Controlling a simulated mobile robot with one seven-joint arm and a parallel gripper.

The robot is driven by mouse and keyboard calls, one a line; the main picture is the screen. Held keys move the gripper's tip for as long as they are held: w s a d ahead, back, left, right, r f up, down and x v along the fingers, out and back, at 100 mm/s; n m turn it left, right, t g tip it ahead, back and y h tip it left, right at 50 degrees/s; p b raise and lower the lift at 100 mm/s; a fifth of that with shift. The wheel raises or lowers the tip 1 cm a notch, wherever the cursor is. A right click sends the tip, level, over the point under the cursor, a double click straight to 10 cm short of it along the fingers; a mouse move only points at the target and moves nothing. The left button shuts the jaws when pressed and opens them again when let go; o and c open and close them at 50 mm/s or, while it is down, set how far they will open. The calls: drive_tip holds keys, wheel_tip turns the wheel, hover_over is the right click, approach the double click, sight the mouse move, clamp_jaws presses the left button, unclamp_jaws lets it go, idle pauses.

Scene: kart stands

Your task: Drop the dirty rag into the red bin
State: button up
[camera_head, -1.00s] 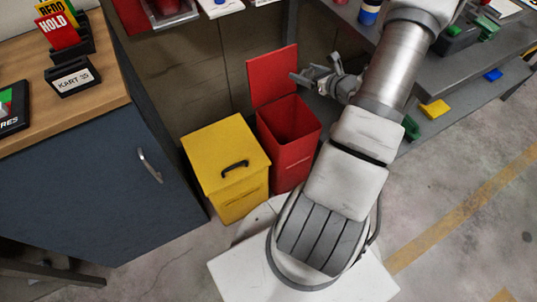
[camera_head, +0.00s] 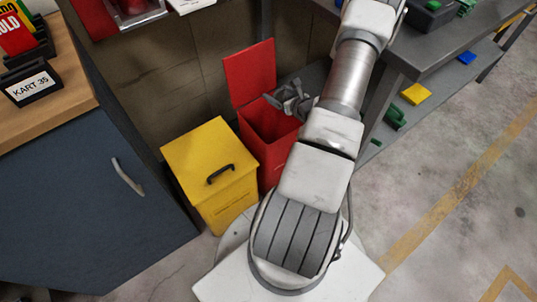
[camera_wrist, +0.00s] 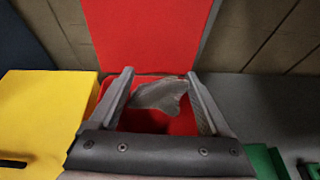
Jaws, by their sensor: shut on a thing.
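The dirty rag (camera_wrist: 160,95) is a grey crumpled cloth between the two fingers of my gripper (camera_wrist: 160,90) in the wrist view. My gripper is shut on it. In the head view my gripper (camera_head: 275,100) is over the opening of the red bin (camera_head: 270,125), whose lid (camera_head: 250,72) stands raised at the back. The rag is hard to tell from the grey fingers there. In the wrist view the bin's red lid (camera_wrist: 145,35) rises beyond the rag, and part of its red inside shows below the rag. My arm hides the bin's right side.
A yellow bin (camera_head: 212,165) with a closed lid and black handle stands left of the red bin. A blue cabinet (camera_head: 90,190) with a wooden top is at the left. A grey shelf unit (camera_head: 440,60) stands at the right. The floor at the right is clear.

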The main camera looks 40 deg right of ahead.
drive_tip(key=shift+f+b, duration=0.7)
drive_tip(key=shift+f, duration=0.75)
drive_tip(key=o, duration=1.2)
drive_tip(key=shift+c, duration=0.2)
drive_tip(key=shift+r, duration=0.1)
drive_tip(key=p+v, duration=0.4)
drive_tip(key=v, duration=1.3)
drive_tip(key=shift+s+r, duration=0.1)
drive_tip(key=shift+s, duration=0.05)
